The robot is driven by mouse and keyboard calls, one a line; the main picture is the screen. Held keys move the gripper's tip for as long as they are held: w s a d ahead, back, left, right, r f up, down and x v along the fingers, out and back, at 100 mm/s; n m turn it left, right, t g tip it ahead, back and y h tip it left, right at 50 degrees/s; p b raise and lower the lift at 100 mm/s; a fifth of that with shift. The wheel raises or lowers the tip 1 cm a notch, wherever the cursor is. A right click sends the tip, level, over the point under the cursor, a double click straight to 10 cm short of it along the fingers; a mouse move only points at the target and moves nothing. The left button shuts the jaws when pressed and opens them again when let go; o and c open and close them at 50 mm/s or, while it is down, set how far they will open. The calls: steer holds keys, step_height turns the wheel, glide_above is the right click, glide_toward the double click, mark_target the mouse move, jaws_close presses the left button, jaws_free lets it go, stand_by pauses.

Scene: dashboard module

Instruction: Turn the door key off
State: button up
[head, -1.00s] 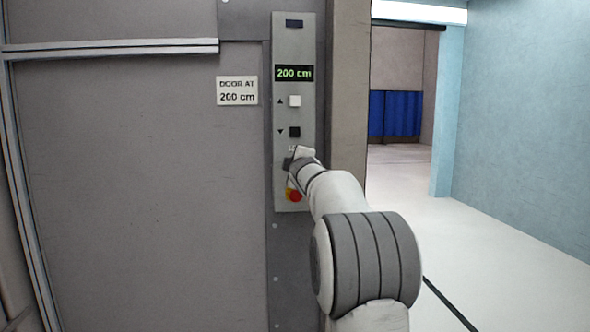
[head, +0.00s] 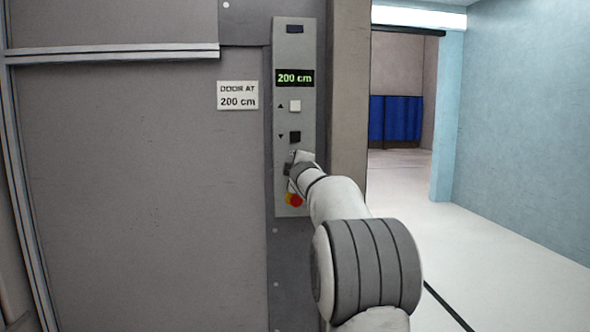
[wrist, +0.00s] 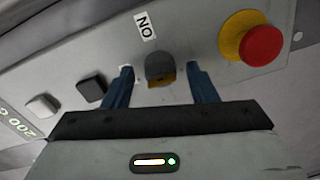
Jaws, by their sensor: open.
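The door key (wrist: 160,68) is a dark grey knob with a yellowish part at its lower edge, on the grey control panel (head: 283,185). A white label (wrist: 145,24) beside it appears turned over and reads ON. My gripper (wrist: 160,72) is open, with one blue finger on each side of the key in the wrist view and a visible gap on both sides. Contact is not visible. In the head view my gripper (head: 293,162) is at the lower part of the panel, and my wrist hides the key there.
A red emergency button (wrist: 262,44) on a yellow base is close to the right finger. Black (wrist: 91,89) and white (wrist: 43,106) buttons are left of the left finger. A display (head: 294,78) reads 200 cm. Open floor (head: 500,240) lies to the right.

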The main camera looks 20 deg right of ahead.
steer(key=shift+s, duration=0.1)
steer(key=b+v, duration=0.1)
steer(key=v, duration=0.6)
steer(key=shift+s+b, duration=0.3)
steer(key=shift+b, duration=0.1)
steer(key=shift+a, duration=0.15)
steer(key=s+a+f+m+g+y+p, duration=0.1)
steer(key=s+a+m+g+p, duration=0.3)
steer(key=s+p, duration=0.5)
steer(key=s+a+f+m+g+y+p, duration=0.2)
steer(key=s+a+m+g+p, duration=0.2)
steer(key=s+a+p, duration=0.5)
steer(key=s+a+f+m+g+y+p, duration=0.1)
steer(key=s+a+m+g+p, duration=0.3)
steer(key=s+p, duration=0.6)
steer(key=s+a+g, duration=0.2)
steer(key=s+a, duration=0.1)
steer(key=s, duration=0.8)
steer(key=shift+f+y+p, duration=0.15)
steer(key=shift+y+p, duration=0.25)
steer(key=shift+s, duration=0.15)
